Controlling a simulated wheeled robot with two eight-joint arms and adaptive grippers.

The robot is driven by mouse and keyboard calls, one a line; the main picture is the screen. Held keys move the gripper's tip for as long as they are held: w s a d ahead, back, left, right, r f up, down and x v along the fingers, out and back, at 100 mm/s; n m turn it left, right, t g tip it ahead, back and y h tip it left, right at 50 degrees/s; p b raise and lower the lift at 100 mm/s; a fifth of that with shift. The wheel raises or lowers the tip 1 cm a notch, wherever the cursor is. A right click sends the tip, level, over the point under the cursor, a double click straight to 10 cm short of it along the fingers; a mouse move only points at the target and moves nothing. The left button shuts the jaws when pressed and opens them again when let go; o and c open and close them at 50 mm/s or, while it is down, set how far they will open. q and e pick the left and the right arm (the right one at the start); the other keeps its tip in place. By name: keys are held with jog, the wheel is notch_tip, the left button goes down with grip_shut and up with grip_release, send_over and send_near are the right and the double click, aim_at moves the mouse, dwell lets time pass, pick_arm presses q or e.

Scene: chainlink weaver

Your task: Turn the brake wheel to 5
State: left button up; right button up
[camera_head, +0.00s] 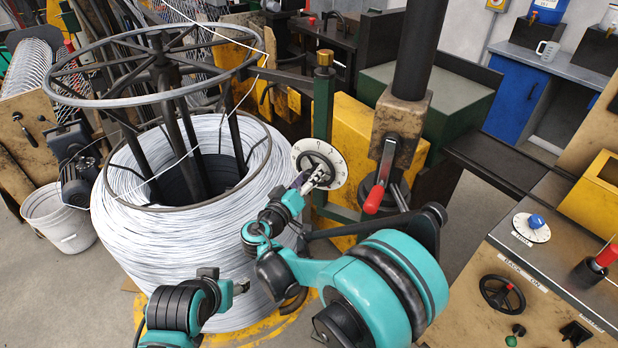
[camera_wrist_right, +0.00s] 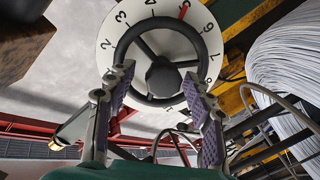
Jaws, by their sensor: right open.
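The brake wheel is a black spoked handwheel (camera_wrist_right: 139,93) with a round hub in front of a white numbered dial (camera_wrist_right: 110,63). In the head view the white dial (camera_head: 338,160) faces me beside the wire coil. My right gripper (camera_head: 318,179) is at the wheel. Its purple-padded fingers (camera_wrist_right: 158,76) are spread, one on each side of the hub, over the lower rim. I cannot tell whether they touch it.
A large coil of silvery wire (camera_head: 137,240) on a reel stands left of the dial. A post with a red-tipped lever (camera_head: 375,198) stands just right of it. A control bench (camera_head: 470,300) with another small handwheel (camera_head: 502,293) is at the right.

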notch_tip(320, 180, up, 10)
jog(key=shift+f, duration=0.25)
